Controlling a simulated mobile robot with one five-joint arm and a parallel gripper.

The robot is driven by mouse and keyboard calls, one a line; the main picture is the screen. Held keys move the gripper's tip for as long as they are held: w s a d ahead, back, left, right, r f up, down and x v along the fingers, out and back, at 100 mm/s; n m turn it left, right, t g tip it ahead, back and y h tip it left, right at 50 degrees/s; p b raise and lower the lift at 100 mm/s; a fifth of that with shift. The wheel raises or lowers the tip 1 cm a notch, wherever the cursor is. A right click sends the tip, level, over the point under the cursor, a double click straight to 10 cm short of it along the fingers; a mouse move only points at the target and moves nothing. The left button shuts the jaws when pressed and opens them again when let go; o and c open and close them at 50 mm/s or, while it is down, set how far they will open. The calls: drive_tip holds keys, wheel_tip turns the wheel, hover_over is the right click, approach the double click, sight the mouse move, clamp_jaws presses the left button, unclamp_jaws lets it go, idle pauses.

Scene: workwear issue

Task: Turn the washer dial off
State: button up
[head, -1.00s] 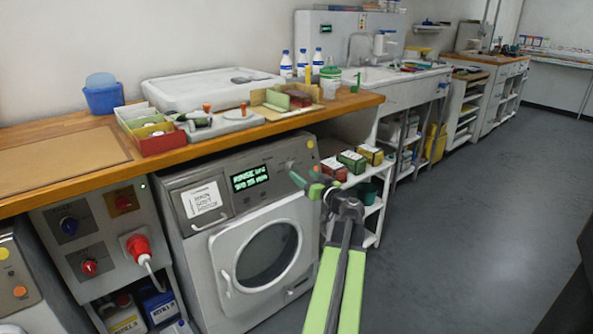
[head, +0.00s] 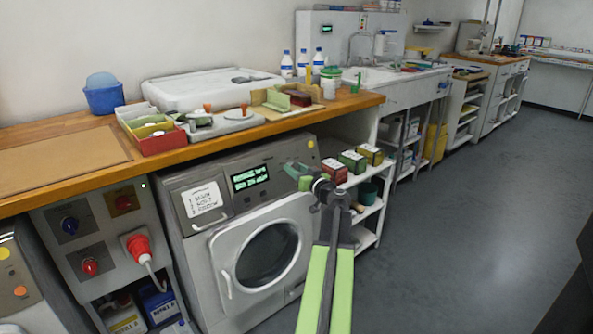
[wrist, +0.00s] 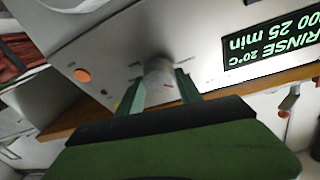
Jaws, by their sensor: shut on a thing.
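The washer (head: 262,222) is a grey front-loader under the wooden counter, with a round door and a lit green display (head: 249,178). In the wrist view the dial (wrist: 160,76) is a grey round knob on the upside-down control panel, between the two green fingers of my gripper (wrist: 161,92). My gripper is shut on it. In the head view my gripper (head: 297,172) is at the right end of the panel and hides the dial. The display (wrist: 268,45) in the wrist view reads RINSE, 20°C and 25 min.
The counter edge (head: 352,103) overhangs just above the panel. A white shelf (head: 368,212) with several small boxes stands right of the washer. A grey unit (head: 92,225) with switches and a red plug is at the left. The floor (head: 470,210) at the right is clear.

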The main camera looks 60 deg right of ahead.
drive_tip(key=c, duration=0.3)
drive_tip(key=shift+c, duration=0.2)
drive_tip(key=m+p, duration=0.1)
drive_tip(key=m, duration=0.1)
drive_tip(key=m+g+h+p, duration=0.1)
drive_tip(key=m, duration=0.2)
drive_tip(key=shift+r+m+g, duration=0.2)
drive_tip(key=shift+m+g, duration=0.1)
drive_tip(key=shift+m+g+h+p, duration=0.3)
drive_tip(key=shift+m+g+p, duration=0.6)
drive_tip(key=shift+m, duration=1.3)
drive_tip(key=shift+f, duration=0.1)
drive_tip(key=o, duration=1.4)
drive_tip(key=shift+c, duration=0.2)
